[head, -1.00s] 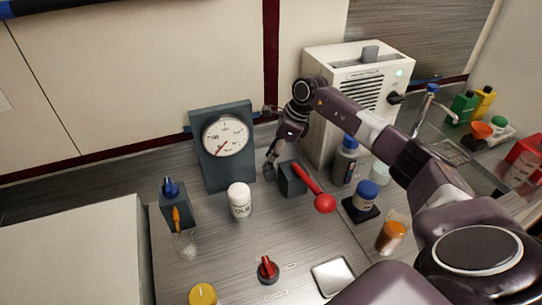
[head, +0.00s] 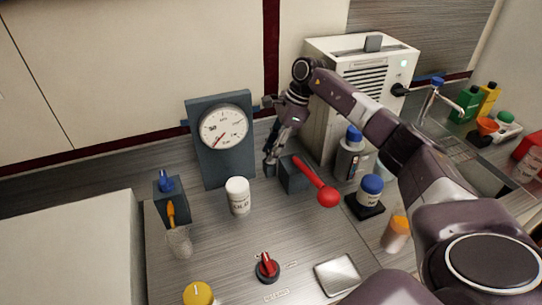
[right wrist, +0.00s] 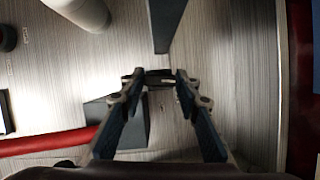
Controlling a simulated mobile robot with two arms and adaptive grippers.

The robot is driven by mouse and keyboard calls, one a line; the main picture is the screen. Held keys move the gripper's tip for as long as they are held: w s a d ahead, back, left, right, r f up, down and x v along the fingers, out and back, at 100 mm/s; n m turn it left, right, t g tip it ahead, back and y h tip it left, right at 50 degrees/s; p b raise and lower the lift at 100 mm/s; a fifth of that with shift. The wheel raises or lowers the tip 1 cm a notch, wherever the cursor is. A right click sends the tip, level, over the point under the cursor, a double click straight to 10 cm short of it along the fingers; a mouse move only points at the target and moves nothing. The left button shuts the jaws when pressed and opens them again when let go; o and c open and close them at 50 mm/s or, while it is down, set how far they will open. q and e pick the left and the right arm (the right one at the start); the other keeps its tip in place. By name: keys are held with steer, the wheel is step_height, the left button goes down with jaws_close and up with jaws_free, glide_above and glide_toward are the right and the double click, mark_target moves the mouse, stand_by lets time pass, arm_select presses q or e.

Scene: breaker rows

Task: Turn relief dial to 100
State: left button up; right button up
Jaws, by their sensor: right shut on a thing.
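A gauge with a round white face (head: 223,128) and red needle stands on a dark upright panel (head: 211,175). The needle points to the lower left. A red knob (head: 267,267) and a yellow knob (head: 198,294) sit on the counter in front. Their labels are too small to read, so I cannot tell which is the relief dial. My right gripper (head: 270,165) points down between the gauge panel and a dark box (head: 297,179) with a red lever. In the right wrist view its fingers (right wrist: 160,78) are shut on a small dark part I cannot identify. My left gripper is out of view.
A white bottle (head: 238,197) stands before the gauge. A blue-capped bottle (head: 349,157) and a white machine (head: 352,98) are to the right.

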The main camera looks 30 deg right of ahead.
steer(key=shift+w+n+b, duration=0.1)
steer(key=shift+n+b, duration=0.4)
steer(key=shift+n, duration=0.3)
steer(key=shift+r+g, duration=0.1)
steer(key=shift+g, duration=0.2)
steer(key=o, duration=1.2)
steer(key=shift+c, duration=0.2)
step_height(320, 180, up, 10)
steer(key=shift+d, duration=0.1)
